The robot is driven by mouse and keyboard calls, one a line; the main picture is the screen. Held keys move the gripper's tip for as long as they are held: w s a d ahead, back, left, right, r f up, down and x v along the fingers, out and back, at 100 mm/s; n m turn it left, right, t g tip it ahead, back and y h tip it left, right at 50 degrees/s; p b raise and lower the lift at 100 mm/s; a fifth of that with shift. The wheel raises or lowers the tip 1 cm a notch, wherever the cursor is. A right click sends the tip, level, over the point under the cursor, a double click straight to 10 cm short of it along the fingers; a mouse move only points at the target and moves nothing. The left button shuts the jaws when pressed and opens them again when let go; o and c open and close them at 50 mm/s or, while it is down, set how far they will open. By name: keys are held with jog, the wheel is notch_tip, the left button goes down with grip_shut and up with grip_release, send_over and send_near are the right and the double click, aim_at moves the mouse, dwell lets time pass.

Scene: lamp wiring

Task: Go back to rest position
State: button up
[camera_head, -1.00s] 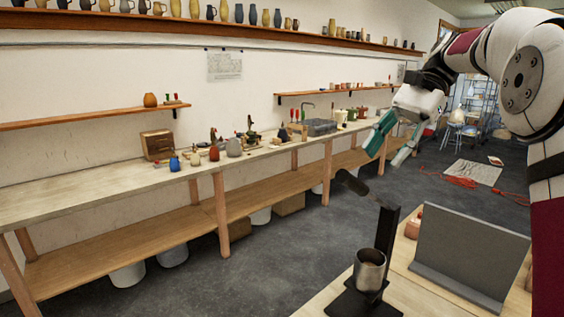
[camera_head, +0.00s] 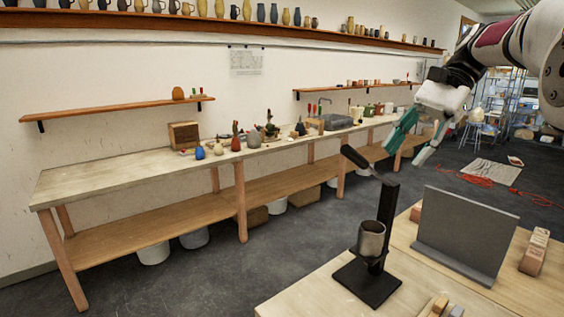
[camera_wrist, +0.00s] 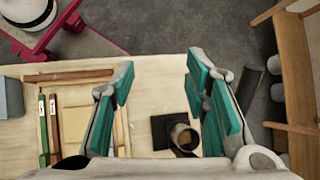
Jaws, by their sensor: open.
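My gripper (camera_head: 420,146) is at the upper right in the head view, held in the air above and behind the near table. Its teal-padded fingers are apart. In the wrist view, my gripper (camera_wrist: 163,95) is open and empty, with the near table (camera_wrist: 150,70) below it. A dark stand (camera_head: 383,230) with a metal cup (camera_head: 371,240) is on that table; the cup also shows in the wrist view (camera_wrist: 182,136), partly beside the right finger.
A grey upright panel (camera_head: 462,235) stands on the near table, with wooden blocks (camera_head: 535,252) to its right. A long workbench (camera_head: 110,174) with pots runs along the wall. Red cable (camera_head: 478,180) lies on the floor at the back right. Open floor lies between the tables.

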jog(key=s+a+f+n+t+h+b, duration=0.1)
jog(key=s+a+f+n+t+h, duration=0.15)
jog(key=s, duration=0.35)
jog(key=s+a+f+n+t+h, duration=0.1)
jog(key=s+a+n+t+h, duration=0.15)
jog(key=s, duration=0.45)
jog(key=s+f+n+t+h+b, duration=0.1)
jog(key=s+f+n+t+h, duration=0.1)
jog(key=s+f+n, duration=0.3)
jog(key=s+f+t, duration=0.1)
jog(key=s+f, duration=0.3)
jog(key=shift+s+d+f+n, duration=0.2)
jog(key=shift+s+f+n, duration=0.2)
